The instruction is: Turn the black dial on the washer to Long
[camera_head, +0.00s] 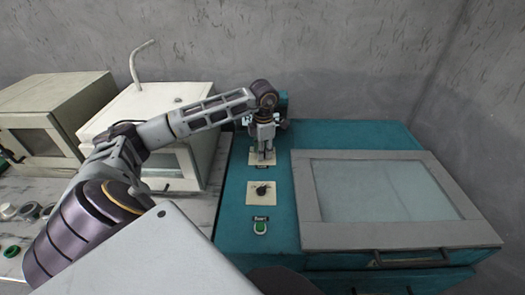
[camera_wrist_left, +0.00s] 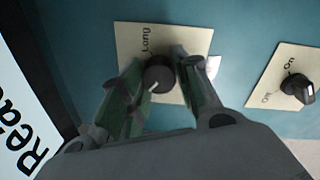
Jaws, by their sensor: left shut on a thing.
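The black dial (camera_wrist_left: 158,76) sits on a cream plate (camera_wrist_left: 187,43) on the teal washer (camera_head: 240,222). The word Long stands on the plate beside the dial in the left wrist view. A light pointer mark shows on the dial, on the side away from the word Long. My left gripper (camera_head: 263,155) is above the upper plate in the head view and hides the dial there. In the left wrist view its fingers (camera_wrist_left: 157,86) are on both sides of the dial, shut on it. My right gripper is not in view.
A second black knob (camera_head: 262,189) marked On in the left wrist view sits nearer on the washer, with a green button (camera_head: 260,227) below it. A grey-framed glass lid (camera_head: 305,205) lies to the right. A white machine (camera_head: 130,108) and a beige one (camera_head: 60,95) stand left.

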